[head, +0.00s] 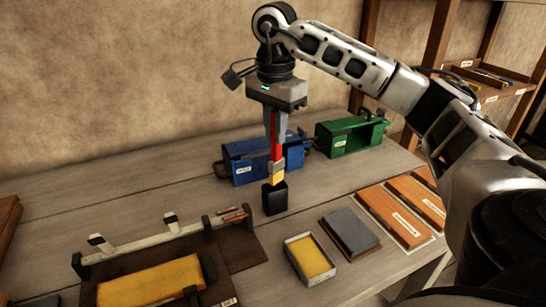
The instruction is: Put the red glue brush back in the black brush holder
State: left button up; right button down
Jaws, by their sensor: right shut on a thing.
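My right gripper (277,148) points straight down over the middle of the table and is shut on the red glue brush (275,137). The brush hangs upright, with its red handle between the fingers and its pale yellow bristle end (278,177) at the bottom. The black brush holder (274,200) is a small dark box on the table directly beneath the brush. The bristle end meets the holder's top edge in the picture. I cannot tell whether the tip is inside the holder or just above or behind it. My left gripper is not in view.
A blue box (240,165) and a green box (352,135) stand behind. A tray with a yellow block (310,257), a grey book (350,234) and orange-brown books (398,217) lie to the right. A dark board (242,246) with a yellow slab (150,283) lies front left.

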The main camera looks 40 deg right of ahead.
aim_at(274, 161)
notch_tip(274, 161, down, 4)
jog(key=shift+f, duration=0.25)
